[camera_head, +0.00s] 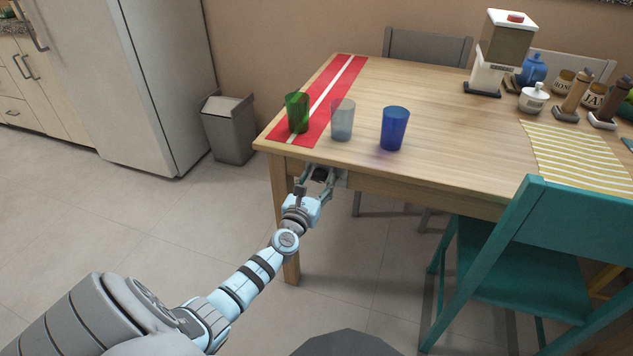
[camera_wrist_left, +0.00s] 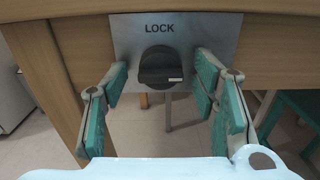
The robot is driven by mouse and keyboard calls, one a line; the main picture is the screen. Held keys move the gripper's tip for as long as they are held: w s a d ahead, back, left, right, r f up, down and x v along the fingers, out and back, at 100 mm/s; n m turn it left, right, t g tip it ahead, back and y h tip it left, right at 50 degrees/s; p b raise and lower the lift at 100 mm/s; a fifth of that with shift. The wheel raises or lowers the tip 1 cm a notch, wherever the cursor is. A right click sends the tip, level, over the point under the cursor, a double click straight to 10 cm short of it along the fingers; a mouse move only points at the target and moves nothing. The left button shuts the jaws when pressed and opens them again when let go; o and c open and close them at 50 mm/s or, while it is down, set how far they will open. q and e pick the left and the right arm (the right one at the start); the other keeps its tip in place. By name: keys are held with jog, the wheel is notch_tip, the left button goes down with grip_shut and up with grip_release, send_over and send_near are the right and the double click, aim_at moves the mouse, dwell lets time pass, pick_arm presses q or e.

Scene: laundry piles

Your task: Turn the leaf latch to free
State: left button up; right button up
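The leaf latch is a black round knob (camera_wrist_left: 160,66) with a raised grip bar and a pale mark at the bar's right end. It sits on a grey metal plate (camera_wrist_left: 215,36) marked LOCK, on the table's edge. The latch also shows small and dark in the head view (camera_head: 321,174), under the near table edge. My left gripper (camera_head: 314,184) is open in front of it. In the left wrist view its fingers (camera_wrist_left: 162,76) stand on either side of the knob, apart from it. My right gripper is in neither view.
The wooden table (camera_head: 440,130) bears green (camera_head: 297,113), clear (camera_head: 341,120) and blue (camera_head: 395,128) cups above the latch. A red runner (camera_head: 335,85) lies at its left. A table leg (camera_head: 281,215) is beside my left arm. A teal chair (camera_head: 530,265) stands at right.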

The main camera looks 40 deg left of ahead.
pick_arm(q)
jog(key=v, duration=1.2)
